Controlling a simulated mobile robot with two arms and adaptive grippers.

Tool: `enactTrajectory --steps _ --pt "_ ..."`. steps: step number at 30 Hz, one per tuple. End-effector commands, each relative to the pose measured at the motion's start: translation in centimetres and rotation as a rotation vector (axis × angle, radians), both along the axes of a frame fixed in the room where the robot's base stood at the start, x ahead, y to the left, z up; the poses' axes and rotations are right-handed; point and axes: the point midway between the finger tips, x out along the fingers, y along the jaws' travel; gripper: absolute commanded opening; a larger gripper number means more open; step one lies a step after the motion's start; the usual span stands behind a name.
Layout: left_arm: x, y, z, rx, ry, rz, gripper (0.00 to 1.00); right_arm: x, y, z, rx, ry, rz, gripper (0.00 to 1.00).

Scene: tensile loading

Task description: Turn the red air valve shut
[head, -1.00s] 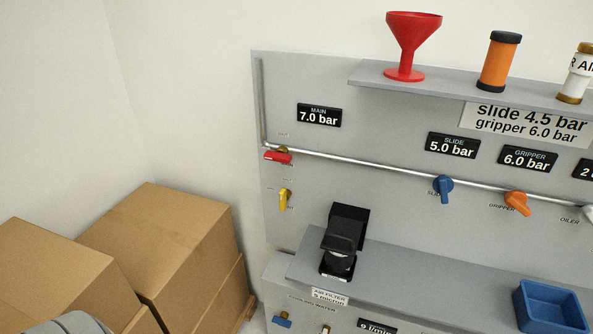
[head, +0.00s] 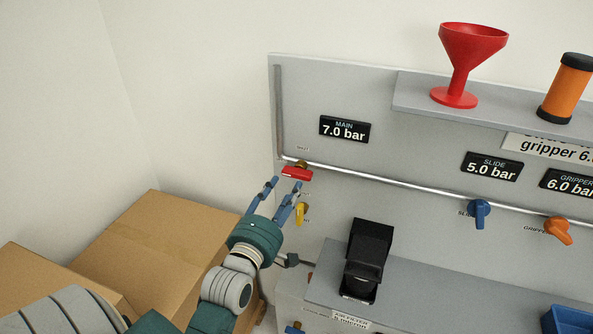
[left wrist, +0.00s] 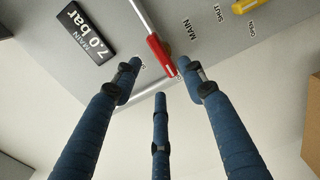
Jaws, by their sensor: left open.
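The red air valve (head: 297,173) is a small red lever on the pipe at the left of the grey panel, below the MAIN gauge (head: 345,129) reading 7.0 bar. In the head view the lever lies roughly along the pipe. My left gripper (head: 283,184) is open just in front of and below the lever, its blue fingers pointing up at it. In the left wrist view the red lever (left wrist: 160,56) shows beyond and between the spread fingertips (left wrist: 162,80), with nothing held. I cannot tell whether any finger touches it. My right gripper is not in view.
A yellow valve (head: 300,214) sits just below the red one, close to the fingers. Cardboard boxes (head: 150,245) stand at the left. A black filter unit (head: 367,262) stands on the lower ledge. Blue (head: 479,211) and orange (head: 558,230) valves are further right.

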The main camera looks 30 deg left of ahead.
Motion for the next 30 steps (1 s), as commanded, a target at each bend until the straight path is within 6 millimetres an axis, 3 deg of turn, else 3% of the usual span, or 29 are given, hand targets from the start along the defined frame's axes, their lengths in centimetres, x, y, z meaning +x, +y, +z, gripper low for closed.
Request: enactTrajectory --steps 6,12,18,26,30 --pt "4.3 0.9 0.3 0.004 0.001 -0.003 0.42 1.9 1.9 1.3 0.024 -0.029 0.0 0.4" --pt "7.3 1.7 0.1 0.003 0.004 -0.002 0.42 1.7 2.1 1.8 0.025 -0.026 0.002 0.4" --pt "8.4 2.0 0.0 0.003 0.004 -0.002 0.42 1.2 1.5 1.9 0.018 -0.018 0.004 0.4" --pt "8.5 2.0 -0.1 0.003 0.005 -0.002 0.42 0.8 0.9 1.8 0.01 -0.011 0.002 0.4" --pt "8.5 1.9 -0.1 0.003 0.005 -0.002 0.14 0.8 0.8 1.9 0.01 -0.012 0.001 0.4"
